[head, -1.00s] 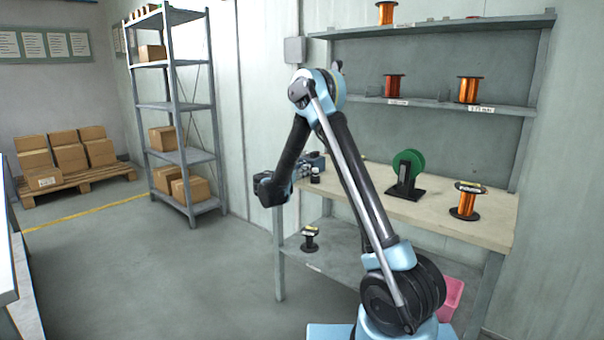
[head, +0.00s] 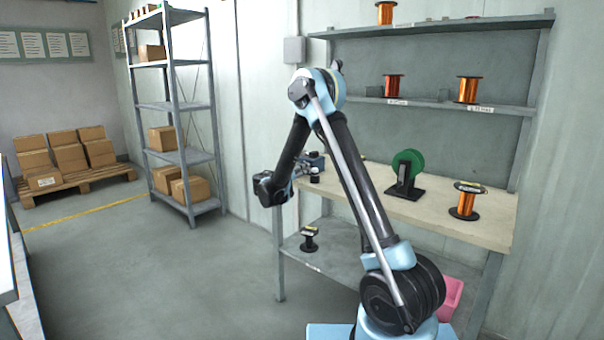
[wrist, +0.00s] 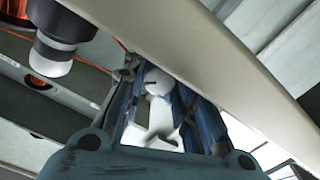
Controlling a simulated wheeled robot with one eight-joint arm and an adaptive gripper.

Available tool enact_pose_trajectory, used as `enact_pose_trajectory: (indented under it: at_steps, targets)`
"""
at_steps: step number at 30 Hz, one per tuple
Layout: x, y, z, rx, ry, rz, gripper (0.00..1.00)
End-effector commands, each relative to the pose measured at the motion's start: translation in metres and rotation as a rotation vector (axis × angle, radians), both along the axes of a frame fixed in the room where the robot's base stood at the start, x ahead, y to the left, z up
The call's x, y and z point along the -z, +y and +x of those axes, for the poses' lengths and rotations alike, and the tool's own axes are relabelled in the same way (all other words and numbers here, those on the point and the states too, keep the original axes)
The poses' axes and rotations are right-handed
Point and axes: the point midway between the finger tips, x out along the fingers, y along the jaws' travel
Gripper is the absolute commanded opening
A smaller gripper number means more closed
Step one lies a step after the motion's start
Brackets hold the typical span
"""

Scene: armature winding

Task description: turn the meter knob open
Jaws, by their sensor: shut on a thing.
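My gripper (head: 306,169) is at the left end of the workbench, low by its front edge, with the arm folded down toward it. In the wrist view the blue fingers of my gripper (wrist: 150,72) are closed around a small pale rounded piece, which appears to be the meter knob (wrist: 158,84). The fingers hide much of it, and I cannot tell how far it is turned. In the head view a small blue-grey device, apparently the meter (head: 315,158), sits just behind my gripper; its details are too small to tell.
The workbench top (head: 440,207) carries a green spool (head: 408,165) and a copper spool (head: 466,203) to the right. A dark spool (head: 309,240) stands on the lower shelf.

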Motion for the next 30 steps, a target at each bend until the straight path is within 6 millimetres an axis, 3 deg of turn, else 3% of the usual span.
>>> enact_pose_trajectory:
  at_steps: [2, 3, 6, 19, 30]
  targets:
    - [0.001, 0.003, 0.001, -0.006, 0.000, 0.002, 0.02]
    - [0.001, 0.003, 0.001, -0.006, 0.000, 0.002, 0.28]
    - [0.001, 0.002, 0.001, -0.005, 0.000, 0.003, 0.47]
    - [-0.007, 0.001, 0.000, -0.002, 0.000, 0.003, 0.47]
    - [-0.064, 0.001, 0.001, -0.003, 0.000, 0.002, 0.47]
